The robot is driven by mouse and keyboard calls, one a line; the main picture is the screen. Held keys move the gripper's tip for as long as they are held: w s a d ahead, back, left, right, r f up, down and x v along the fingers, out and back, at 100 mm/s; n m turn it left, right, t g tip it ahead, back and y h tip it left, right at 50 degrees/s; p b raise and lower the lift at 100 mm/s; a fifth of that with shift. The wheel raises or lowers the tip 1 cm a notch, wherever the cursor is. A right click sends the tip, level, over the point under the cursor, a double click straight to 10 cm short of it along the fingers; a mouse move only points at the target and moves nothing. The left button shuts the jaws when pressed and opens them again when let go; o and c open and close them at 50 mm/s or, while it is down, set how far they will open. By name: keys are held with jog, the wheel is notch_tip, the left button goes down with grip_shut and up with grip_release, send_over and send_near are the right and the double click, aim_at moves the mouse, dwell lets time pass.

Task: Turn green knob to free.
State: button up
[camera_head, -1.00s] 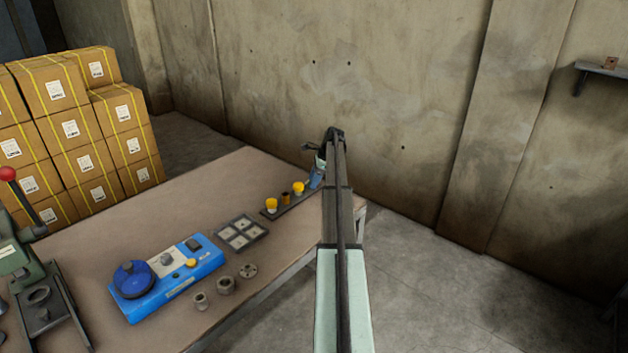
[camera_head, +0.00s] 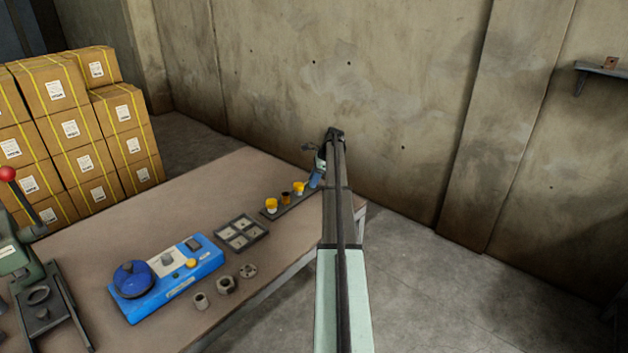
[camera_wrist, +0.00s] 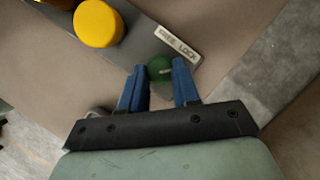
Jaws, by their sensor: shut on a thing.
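The small green knob (camera_wrist: 158,66) shows in the wrist view between the two blue fingers of my gripper (camera_wrist: 160,75), which is shut on it. A short pale mark on the knob runs towards the right finger, on the LOCK side. A white label plate (camera_wrist: 178,43) reading FREE on its left and LOCK on its right sits just beyond the knob. In the head view my gripper (camera_head: 317,178) is at the far right corner of the table, and the knob is hidden there.
A dark strip (camera_head: 285,203) with yellow cups (camera_head: 299,188) lies left of my gripper; one yellow cup (camera_wrist: 97,23) shows close in the wrist view. A blue machine (camera_head: 165,280), a square tray (camera_head: 241,233) and metal rings stand farther left. The table edge is close on the right.

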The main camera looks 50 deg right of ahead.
jog(key=n, duration=0.2)
jog(key=n+g+y, duration=0.1)
jog(key=shift+w+d+n, duration=0.2)
jog(key=shift+n, duration=0.2)
jog(key=n+g, duration=0.1)
jog(key=n, duration=0.1)
jog(key=n+g, duration=0.1)
jog(key=n, duration=0.1)
jog(key=shift+w+n, duration=0.2)
jog(key=shift+n, duration=0.1)
jog(key=n+g, duration=0.1)
jog(key=n, duration=0.3)
jog(key=shift+w+a+g, duration=0.1)
jog(key=shift+w+g, duration=0.05)
jog(key=shift+g, duration=0.25)
jog(key=shift+w+a+n+g+h, duration=0.1)
jog(key=shift+n+g+h, duration=0.25)
jog(key=shift+n, duration=1.05)
jog(key=shift+n+g+h, duration=0.15)
jog(key=shift+n+g, duration=0.3)
jog(key=shift+n, duration=0.95)
jog(key=o, duration=1.1)
jog(key=shift+c, duration=0.2)
